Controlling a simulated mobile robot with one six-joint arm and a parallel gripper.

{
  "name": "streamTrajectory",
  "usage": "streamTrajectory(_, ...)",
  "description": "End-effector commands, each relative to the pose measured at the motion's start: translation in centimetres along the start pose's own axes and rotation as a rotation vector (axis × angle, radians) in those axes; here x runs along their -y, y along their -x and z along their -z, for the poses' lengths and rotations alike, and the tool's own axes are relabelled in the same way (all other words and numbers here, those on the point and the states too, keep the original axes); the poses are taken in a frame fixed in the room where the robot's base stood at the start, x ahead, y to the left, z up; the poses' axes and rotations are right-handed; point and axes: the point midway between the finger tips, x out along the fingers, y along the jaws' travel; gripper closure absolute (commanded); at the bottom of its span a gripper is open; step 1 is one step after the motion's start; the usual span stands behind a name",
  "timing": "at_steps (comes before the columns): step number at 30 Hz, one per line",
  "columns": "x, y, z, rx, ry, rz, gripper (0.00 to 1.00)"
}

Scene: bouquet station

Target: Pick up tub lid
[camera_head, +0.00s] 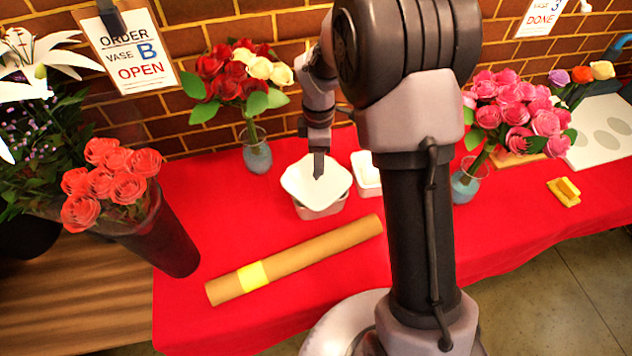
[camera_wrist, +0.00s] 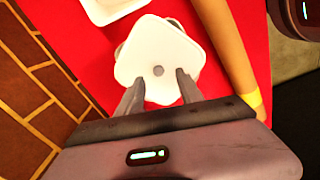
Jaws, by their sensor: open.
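The tub lid (camera_head: 312,183) is a white, rounded-square lid. It lies askew on a pale tub (camera_head: 322,208), whose rim and side show below it in the head view. In the wrist view the lid (camera_wrist: 160,50) fills the upper middle, with a small grey round knob at its centre. My gripper (camera_head: 318,172) is over the lid, pointing down. In the wrist view my gripper (camera_wrist: 158,82) has its two fingers apart, one on each side below the knob, with nothing between them. I cannot tell whether the fingertips touch the lid.
A cardboard tube (camera_head: 300,258) with a yellow band lies in front of the tub. A second white container (camera_head: 366,174) stands just right of it. A glass vase (camera_head: 257,155) with red and cream roses stands behind left.

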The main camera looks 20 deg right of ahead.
Motion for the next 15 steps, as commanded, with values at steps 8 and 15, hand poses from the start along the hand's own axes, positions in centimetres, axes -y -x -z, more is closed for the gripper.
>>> streamTrajectory(8, -0.3, -4.0, 0.4, -0.001, 0.000, 0.000, 0.57)
streamTrajectory(15, -0.4, -5.7, 0.4, -0.001, -0.001, -0.002, 0.57)
